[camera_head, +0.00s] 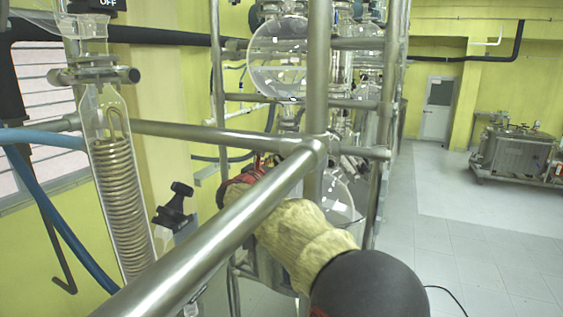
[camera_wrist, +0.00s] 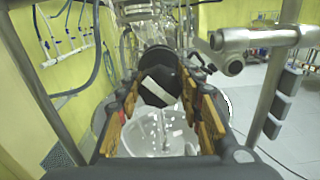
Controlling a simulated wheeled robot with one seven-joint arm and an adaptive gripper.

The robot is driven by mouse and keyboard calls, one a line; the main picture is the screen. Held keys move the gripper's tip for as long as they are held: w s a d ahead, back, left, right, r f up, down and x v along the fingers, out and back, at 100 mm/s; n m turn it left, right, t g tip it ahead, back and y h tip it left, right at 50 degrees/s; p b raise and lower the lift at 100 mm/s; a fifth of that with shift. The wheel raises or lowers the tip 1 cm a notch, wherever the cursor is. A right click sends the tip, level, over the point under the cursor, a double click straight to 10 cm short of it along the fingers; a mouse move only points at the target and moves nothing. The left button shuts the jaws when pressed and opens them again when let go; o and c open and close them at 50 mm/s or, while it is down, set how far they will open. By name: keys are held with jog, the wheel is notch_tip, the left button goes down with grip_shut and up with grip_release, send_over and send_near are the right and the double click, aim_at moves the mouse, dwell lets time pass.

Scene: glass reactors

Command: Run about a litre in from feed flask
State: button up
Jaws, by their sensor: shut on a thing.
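My gripper (camera_wrist: 158,92) shows in the wrist view, its two jaws with tan pads on either side of a dark knob-like part (camera_wrist: 160,82), and it is shut on that part. The part has a pale stripe and its far side is hidden. A clear round glass vessel (camera_wrist: 150,138) shows between and below the jaws. In the head view a round glass flask (camera_head: 278,58) hangs in the metal frame, and another glass vessel (camera_head: 340,200) shows lower, partly behind my arm. I cannot tell which one is the feed flask. No liquid level can be made out.
A steel rail (camera_head: 225,225) crosses close in front of my arm. A glass coil condenser (camera_head: 120,190) with blue hoses (camera_head: 62,215) stands at left. A steel post and clamp (camera_wrist: 245,45) are right of the gripper. Open floor (camera_head: 470,240) lies at right, with a metal unit (camera_head: 515,150) beyond.

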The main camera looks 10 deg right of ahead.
jog(key=shift+c, duration=0.6)
jog(key=shift+m+b, duration=0.3)
jog(key=shift+b, duration=0.05)
jog(key=m+b, duration=0.4)
jog(key=shift+f+b, duration=0.2)
jog(key=shift+b, duration=0.2)
jog(key=m+b, duration=0.3)
jog(key=shift+m, duration=0.4)
jog(key=shift+m+b, duration=1.1)
jog(key=shift+b, duration=0.15)
jog(key=shift+r+m, duration=0.15)
jog(key=shift+m, duration=0.15)
jog(key=o, duration=1.2)
